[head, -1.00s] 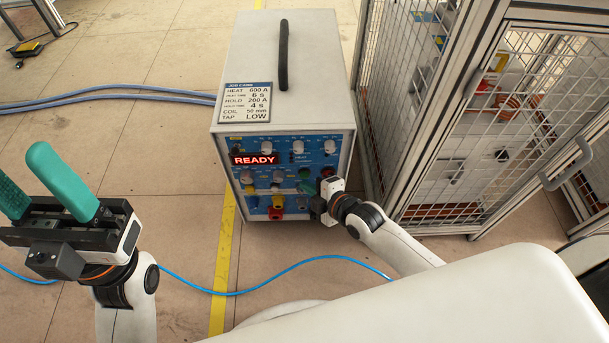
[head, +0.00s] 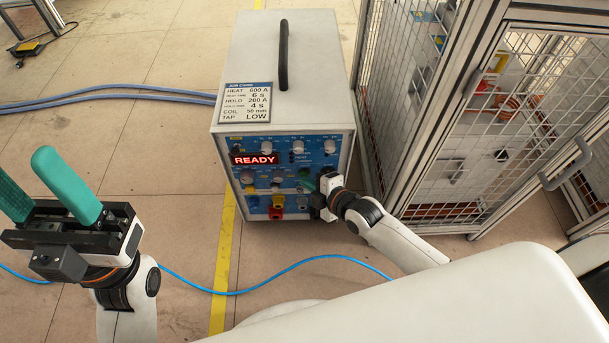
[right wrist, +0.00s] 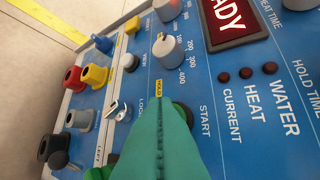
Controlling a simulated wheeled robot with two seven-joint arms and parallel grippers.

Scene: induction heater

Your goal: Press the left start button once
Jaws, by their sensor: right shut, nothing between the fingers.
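The heater's front panel (head: 284,153) faces me under a grey case, and its red display (head: 254,159) reads READY. In the right wrist view a dark green round button (right wrist: 183,112) shows beside the word START, partly hidden behind my fingers. Another green part (right wrist: 97,173) shows at the lower edge near a LEFT label; I cannot tell what it is. My right gripper (right wrist: 157,108) is shut and empty, its teal fingers close over the panel beside the START button. Contact cannot be told. It also shows in the head view (head: 321,183). My left gripper (head: 40,188) is open and empty, away from the heater.
Knobs, a key switch (right wrist: 118,110) and coloured sockets (right wrist: 95,76) surround my right fingers. A mesh cage (head: 430,120) stands close on the right of the heater. A blue cable (head: 290,268) crosses the floor in front. Floor on the left is mostly clear.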

